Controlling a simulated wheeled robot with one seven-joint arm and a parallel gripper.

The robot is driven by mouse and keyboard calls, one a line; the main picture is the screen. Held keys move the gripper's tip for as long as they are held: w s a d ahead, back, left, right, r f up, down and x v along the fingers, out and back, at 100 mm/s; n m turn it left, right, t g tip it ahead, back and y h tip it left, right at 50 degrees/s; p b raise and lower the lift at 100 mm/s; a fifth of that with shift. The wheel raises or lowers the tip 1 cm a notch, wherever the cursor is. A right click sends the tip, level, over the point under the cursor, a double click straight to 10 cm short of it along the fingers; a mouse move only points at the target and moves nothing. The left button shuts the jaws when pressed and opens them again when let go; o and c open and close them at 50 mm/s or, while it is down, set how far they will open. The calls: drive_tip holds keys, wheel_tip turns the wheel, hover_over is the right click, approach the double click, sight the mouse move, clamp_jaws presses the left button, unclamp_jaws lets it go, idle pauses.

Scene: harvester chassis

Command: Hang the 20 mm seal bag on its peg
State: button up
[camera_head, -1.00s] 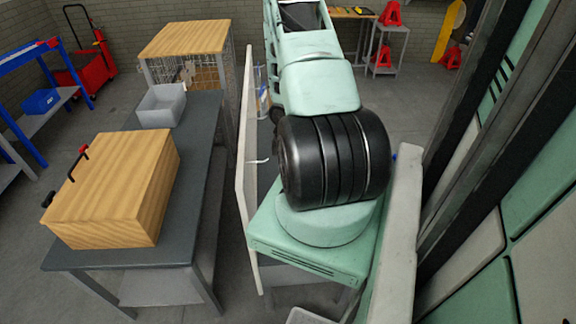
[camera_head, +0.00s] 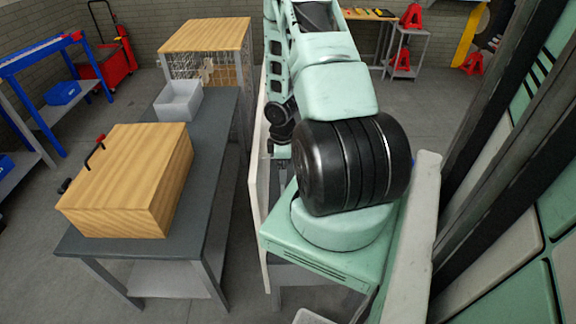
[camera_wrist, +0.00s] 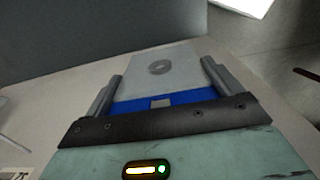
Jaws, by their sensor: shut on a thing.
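In the wrist view, a clear greyish bag (camera_wrist: 150,84) with a blue strip across it and a grey ring seal (camera_wrist: 161,67) inside lies between the two fingers of my gripper (camera_wrist: 161,72). My gripper is shut on the bag near its blue strip. The bag is in front of a pale board (camera_wrist: 55,105). At the board's left edge are a thin white peg (camera_wrist: 14,139) and part of a label (camera_wrist: 14,174) that seems to read 25. The 20 mm peg cannot be made out. In the head view, the pale board (camera_head: 258,200) shows edge-on and my arm hides the bag.
A dark bench (camera_head: 205,170) left of the board holds a wooden box (camera_head: 125,180) and a grey bin (camera_head: 178,101). A wood-topped mesh cage (camera_head: 205,36) stands behind. A pale upright panel (camera_head: 410,230) is close to my arm's right. Open floor (camera_head: 425,105) shows beyond.

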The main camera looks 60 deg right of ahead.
drive_tip(key=shift+w+a+f+b, duration=0.25)
drive_tip(key=shift+w+a, duration=0.15)
drive_tip(key=shift+w, duration=0.3)
drive_tip(key=shift+w+a+f+b, duration=0.1)
drive_tip(key=shift+w+a+f, duration=0.1)
drive_tip(key=shift+w+a, duration=0.35)
drive_tip(key=shift+w+d+f, duration=0.1)
drive_tip(key=shift+w, duration=0.2)
drive_tip(key=o, duration=0.7)
drive_tip(key=r, duration=1.1)
drive_tip(key=s+r, duration=0.1)
drive_tip(key=r, duration=0.5)
drive_tip(key=shift+d+r, duration=0.35)
